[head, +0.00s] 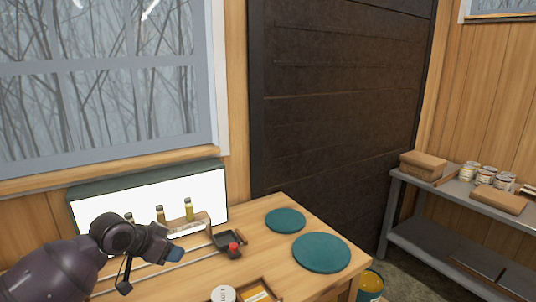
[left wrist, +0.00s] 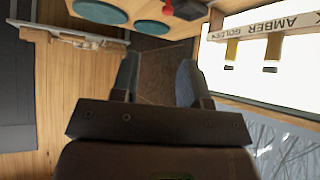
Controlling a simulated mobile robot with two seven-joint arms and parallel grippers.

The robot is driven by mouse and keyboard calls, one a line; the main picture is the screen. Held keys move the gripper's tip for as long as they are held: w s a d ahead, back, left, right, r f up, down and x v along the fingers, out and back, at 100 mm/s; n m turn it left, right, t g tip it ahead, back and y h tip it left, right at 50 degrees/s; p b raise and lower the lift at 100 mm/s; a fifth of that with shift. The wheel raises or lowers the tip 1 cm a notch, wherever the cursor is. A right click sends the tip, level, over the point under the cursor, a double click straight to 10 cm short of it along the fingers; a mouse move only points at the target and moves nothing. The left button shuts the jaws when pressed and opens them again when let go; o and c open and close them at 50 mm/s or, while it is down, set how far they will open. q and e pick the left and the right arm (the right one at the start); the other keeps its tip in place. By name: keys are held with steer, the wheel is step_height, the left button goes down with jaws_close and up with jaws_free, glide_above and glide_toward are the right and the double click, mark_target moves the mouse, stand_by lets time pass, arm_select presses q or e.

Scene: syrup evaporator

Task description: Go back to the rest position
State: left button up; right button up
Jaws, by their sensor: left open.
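My left gripper (head: 172,255) is over the left part of the wooden table (head: 262,210), in front of a rack of small bottles. In the left wrist view its two fingers (left wrist: 158,82) stand apart with nothing between them. The bottle rack (head: 180,224) holds amber bottles (head: 189,208) before a bright white panel (head: 100,207). In the left wrist view the rack (left wrist: 265,27) shows upside down with the words AMBER and GOLDEN. My right gripper is not in view.
A small dark pan with a red part (head: 233,248) sits right of my gripper. Two teal round mats (head: 285,220) (head: 321,253) lie on the table's right side. A white-lidded jar (head: 223,294) and a tray (head: 262,292) are at the front. A grey shelf (head: 440,186) stands far right.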

arm_select(q)
steer(key=s+d+f+n+g+y, duration=0.1)
steer(key=s+d+f, duration=0.1)
steer(key=s+f, duration=0.5)
steer(key=s+d+f+n, duration=0.1)
steer(key=s+f, duration=0.4)
steer(key=s, duration=0.5)
steer(key=s+a+f+n+g+y, duration=0.1)
steer(key=s+a+n+y, duration=0.2)
steer(key=s, duration=0.8)
steer(key=s+a+f+n+g+y, duration=0.15)
steer(key=s+a, duration=0.25)
steer(key=s, duration=0.7)
steer(key=w+f+t+b, duration=0.4)
steer(key=f+b, duration=0.1)
steer(key=f, duration=0.5)
steer(key=w+f+t+b, duration=0.3)
steer(key=f+b, duration=0.2)
steer(key=f, duration=0.5)
steer(key=shift+w+d+f+t, duration=0.25)
steer(key=shift+w+d+t, duration=0.05)
steer(key=shift+w+t, duration=0.05)
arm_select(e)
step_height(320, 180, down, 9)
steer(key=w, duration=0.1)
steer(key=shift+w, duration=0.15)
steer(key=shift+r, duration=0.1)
